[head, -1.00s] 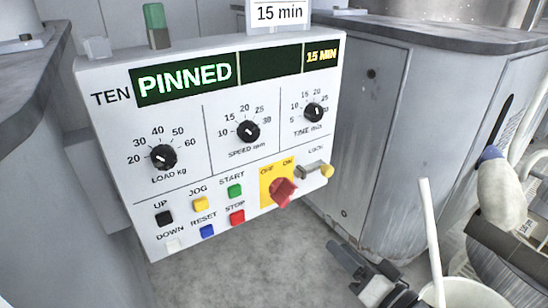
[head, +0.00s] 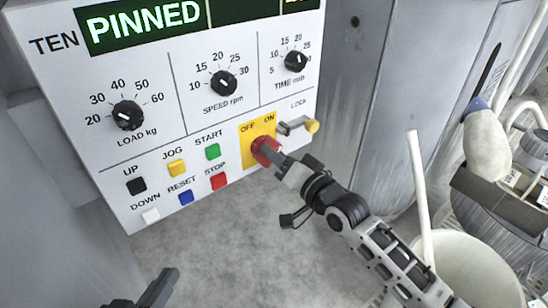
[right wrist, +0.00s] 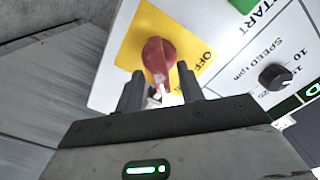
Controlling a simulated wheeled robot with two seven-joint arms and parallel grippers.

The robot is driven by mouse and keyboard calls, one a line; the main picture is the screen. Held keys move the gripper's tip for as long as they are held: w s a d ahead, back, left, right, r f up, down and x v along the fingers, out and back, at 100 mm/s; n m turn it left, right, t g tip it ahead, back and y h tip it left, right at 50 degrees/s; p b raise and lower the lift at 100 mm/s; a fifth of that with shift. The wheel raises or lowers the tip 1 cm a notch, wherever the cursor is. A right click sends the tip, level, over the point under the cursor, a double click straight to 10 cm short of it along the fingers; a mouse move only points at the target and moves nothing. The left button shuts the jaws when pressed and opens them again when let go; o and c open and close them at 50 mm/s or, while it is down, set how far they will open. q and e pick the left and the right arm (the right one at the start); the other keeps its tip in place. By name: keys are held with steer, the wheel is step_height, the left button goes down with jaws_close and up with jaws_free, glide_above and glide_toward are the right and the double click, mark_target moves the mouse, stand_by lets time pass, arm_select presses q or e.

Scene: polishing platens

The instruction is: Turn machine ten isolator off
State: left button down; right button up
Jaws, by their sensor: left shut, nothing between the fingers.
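The machine TEN panel (head: 75,80) fills the upper left of the head view, its display reading PINNED. Its isolator is a red knob (head: 265,149) on a yellow plate (head: 247,150) marked OFF and ON. The knob also shows in the right wrist view (right wrist: 158,52). My right gripper (head: 277,160) is at the knob; in the right wrist view its fingers (right wrist: 160,84) are apart, with the knob's near end between the tips. I cannot tell contact or the knob's exact setting. My left gripper (head: 155,291) is shut and empty, low in the head view.
A white bucket (head: 470,260) with an upright rod stands at lower right. Grey floor below the panel is clear.

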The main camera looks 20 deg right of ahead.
steer(key=shift+x, duration=0.75)
jaws_close()
